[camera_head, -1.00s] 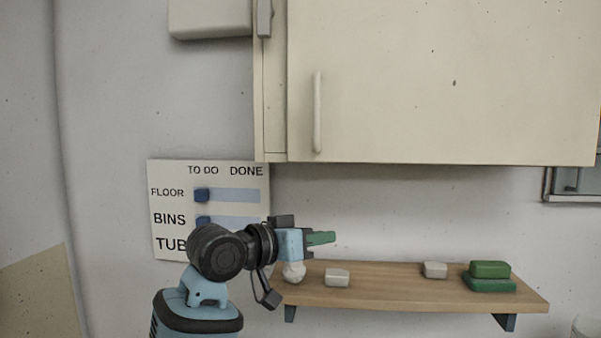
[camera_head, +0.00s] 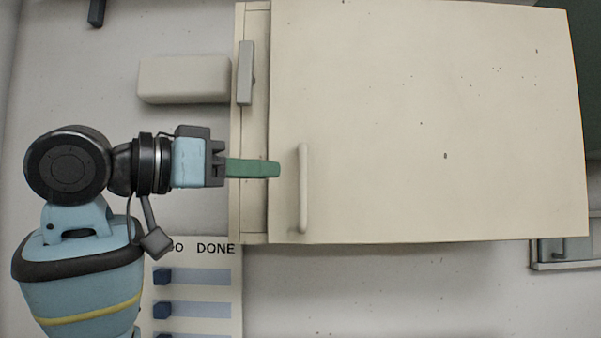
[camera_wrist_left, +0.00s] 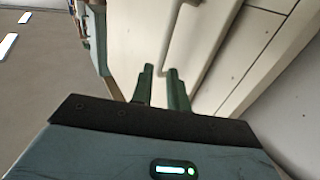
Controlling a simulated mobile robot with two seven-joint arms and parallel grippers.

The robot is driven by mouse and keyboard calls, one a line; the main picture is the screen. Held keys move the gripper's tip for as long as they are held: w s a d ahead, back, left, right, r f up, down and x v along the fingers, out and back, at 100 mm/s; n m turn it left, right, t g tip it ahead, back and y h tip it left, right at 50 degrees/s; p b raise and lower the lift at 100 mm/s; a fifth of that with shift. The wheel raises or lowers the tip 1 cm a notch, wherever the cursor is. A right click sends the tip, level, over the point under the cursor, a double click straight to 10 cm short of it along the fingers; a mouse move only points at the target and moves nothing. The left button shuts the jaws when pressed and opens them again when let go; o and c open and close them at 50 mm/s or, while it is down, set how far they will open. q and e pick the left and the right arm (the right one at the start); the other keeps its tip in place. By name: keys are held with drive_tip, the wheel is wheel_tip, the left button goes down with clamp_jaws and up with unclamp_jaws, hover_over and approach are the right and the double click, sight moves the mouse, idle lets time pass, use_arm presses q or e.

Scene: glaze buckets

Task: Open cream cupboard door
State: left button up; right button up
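The cream cupboard door (camera_head: 420,120) fills the middle of the head view and looks shut against its frame (camera_head: 254,200). Its upright cream bar handle (camera_head: 303,188) is near the door's lower left corner. My left gripper (camera_head: 279,169) points right, with its green fingers just left of the handle in the head view. In the left wrist view the two fingers (camera_wrist_left: 161,72) are apart with nothing between them. The handle (camera_wrist_left: 174,38) shows ahead of their tips there, apparently not gripped. My right gripper is in neither view.
A grey bar (camera_head: 246,72) sits on the frame's left side. A pale box (camera_head: 184,79) is on the wall to its left. A board with blue markers (camera_head: 195,290) hangs below, partly behind my arm. A grey-framed object (camera_head: 565,253) is at the lower right.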

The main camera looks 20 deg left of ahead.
sight(299, 174)
use_arm(q)
drive_tip(key=x, duration=0.7)
drive_tip(key=shift+w+f, duration=0.15)
drive_tip(key=shift+w, duration=0.25)
drive_tip(key=shift+c, duration=0.5)
clamp_jaws()
